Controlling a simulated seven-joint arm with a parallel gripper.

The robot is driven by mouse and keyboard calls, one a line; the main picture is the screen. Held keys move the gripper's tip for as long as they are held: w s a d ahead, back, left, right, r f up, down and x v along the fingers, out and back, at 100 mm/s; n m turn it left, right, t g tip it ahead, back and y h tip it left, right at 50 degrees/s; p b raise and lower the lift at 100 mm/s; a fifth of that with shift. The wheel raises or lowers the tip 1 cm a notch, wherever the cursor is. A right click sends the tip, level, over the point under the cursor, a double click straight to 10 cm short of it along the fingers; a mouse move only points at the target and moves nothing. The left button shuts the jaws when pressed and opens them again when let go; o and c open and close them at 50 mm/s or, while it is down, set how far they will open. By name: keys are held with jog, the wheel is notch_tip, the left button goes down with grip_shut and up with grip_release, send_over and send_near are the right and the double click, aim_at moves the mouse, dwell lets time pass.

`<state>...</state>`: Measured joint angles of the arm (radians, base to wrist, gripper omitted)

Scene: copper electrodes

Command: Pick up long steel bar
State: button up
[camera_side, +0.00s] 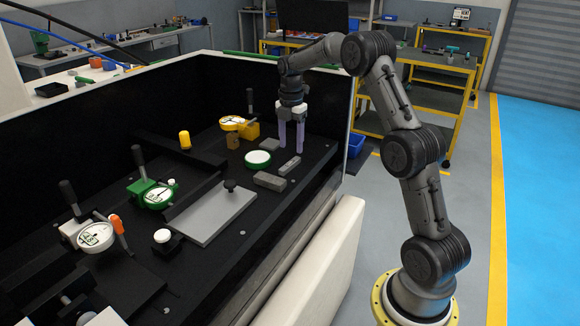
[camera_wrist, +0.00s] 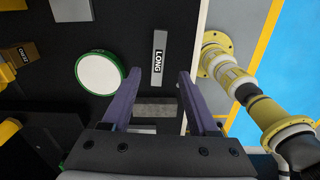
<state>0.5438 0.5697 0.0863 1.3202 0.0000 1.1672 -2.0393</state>
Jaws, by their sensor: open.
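The long steel bar (camera_wrist: 158,58) is a narrow grey bar labelled "LONG". It lies flat on the black work surface in the wrist view, beyond my fingertips and roughly in line with the space between them. In the side view the long bar (camera_side: 290,165) lies just in front of my gripper (camera_side: 291,151). My gripper points down with two purple fingers spread apart. In the wrist view the gripper (camera_wrist: 157,75) is open, with nothing held between the fingers. The fingers are apart from the bar.
A green-rimmed white disc (camera_side: 258,159) lies left of the bar. A grey block (camera_side: 269,181) lies nearer the camera. A grey plate with a knob (camera_side: 215,213) and dial gauges (camera_side: 153,193) stand further left. Black walls edge the work surface.

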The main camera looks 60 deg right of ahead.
aim_at(290, 163)
jog(key=shift+w+f, duration=0.15)
jog(key=shift+f, duration=2.95)
grip_shut()
jog(key=shift+r, duration=0.1)
